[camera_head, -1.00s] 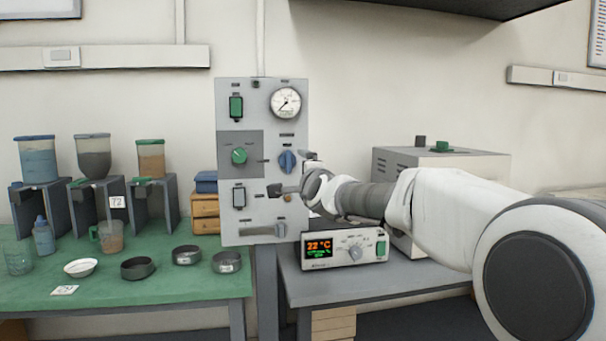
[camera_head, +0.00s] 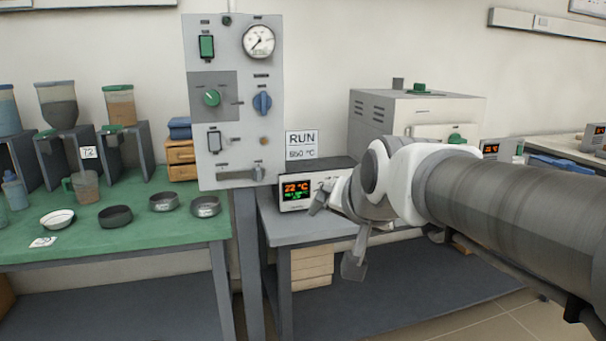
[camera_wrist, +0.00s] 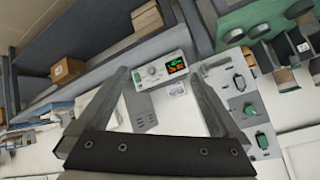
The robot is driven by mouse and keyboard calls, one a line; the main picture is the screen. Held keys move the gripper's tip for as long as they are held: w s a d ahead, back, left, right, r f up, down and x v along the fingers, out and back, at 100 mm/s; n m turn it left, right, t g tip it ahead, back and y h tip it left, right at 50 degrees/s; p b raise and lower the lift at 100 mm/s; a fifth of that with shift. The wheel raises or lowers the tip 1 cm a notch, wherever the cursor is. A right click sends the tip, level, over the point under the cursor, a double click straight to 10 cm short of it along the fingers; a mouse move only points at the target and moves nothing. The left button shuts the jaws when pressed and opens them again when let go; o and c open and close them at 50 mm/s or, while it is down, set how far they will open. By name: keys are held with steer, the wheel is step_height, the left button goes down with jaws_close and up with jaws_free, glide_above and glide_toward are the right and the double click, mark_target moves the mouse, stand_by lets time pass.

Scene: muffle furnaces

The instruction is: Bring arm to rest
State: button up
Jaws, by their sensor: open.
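My gripper (camera_head: 336,228) is at the end of my arm, which reaches in from the right in the head view. Its two fingers are spread apart with nothing between them. It hangs in front of the controller box (camera_head: 296,190), which has a lit display reading 72 °C or similar and is partly hidden by the gripper. In the wrist view, my gripper (camera_wrist: 155,75) shows its two fingers wide apart, with the controller box (camera_wrist: 157,70) seen beyond and between them.
A grey control panel (camera_head: 220,155) with a gauge and knobs stands left of my gripper. A furnace (camera_head: 415,110) stands behind my arm. A green bench (camera_head: 130,245) at left holds several dishes and hoppers. A RUN 650 °C sign (camera_head: 301,145) stands behind the controller box.

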steer(key=s+d+f+n+g+h, duration=0.15)
steer(key=s+d+f, duration=0.3)
steer(key=s, duration=0.45)
steer(key=s+d+f+n+g, duration=0.25)
steer(key=s+f, duration=0.35)
steer(key=s, duration=0.4)
step_height(320, 180, up, 28)
steer(key=p, duration=2.8)
steer(key=shift+w+d+r+p, duration=0.15)
steer(key=shift+w+d+p, duration=0.15)
steer(key=shift+d, duration=0.15)
